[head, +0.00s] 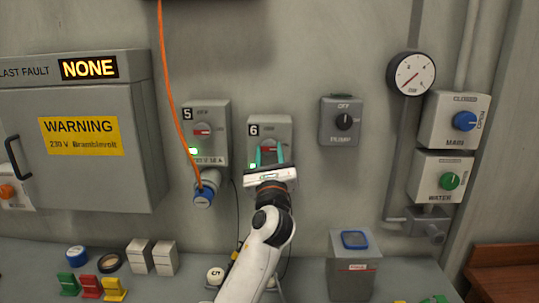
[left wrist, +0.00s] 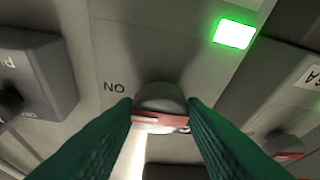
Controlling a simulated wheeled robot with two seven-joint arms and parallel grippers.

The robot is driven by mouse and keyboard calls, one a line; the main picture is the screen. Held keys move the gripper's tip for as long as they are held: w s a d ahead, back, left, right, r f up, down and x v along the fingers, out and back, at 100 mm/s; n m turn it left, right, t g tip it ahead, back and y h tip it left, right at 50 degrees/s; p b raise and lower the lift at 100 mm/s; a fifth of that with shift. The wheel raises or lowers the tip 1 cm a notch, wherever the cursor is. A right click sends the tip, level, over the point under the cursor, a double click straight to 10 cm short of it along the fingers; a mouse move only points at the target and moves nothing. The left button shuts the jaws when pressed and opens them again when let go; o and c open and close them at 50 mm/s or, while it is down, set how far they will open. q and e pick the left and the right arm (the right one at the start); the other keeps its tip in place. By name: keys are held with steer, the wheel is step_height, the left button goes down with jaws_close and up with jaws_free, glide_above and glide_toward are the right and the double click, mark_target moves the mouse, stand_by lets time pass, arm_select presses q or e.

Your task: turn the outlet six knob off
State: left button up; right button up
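The outlet six box (head: 282,128) is on the wall, with a lit green lamp at its lower left. My left gripper (head: 269,152) is in front of it, teal fingers apart at the knob. In the left wrist view the outlet six knob (left wrist: 160,98) is grey with a red and white bar lying level. The fingers of my left gripper (left wrist: 161,112) stand on either side of it; firm contact cannot be made out. The picture is upside down there, with ON beside the knob and the green lamp (left wrist: 234,34) at upper right. My right gripper is not in view.
Outlet five (head: 219,120), with an orange cable in its plug (head: 204,192), stands close on the left. The pump switch box (head: 341,122) is on the right. Below is a bench with small blocks and a grey bin (head: 352,275).

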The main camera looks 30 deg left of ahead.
arm_select(q)
steer(key=c, duration=0.4)
steer(key=shift+o, duration=0.2)
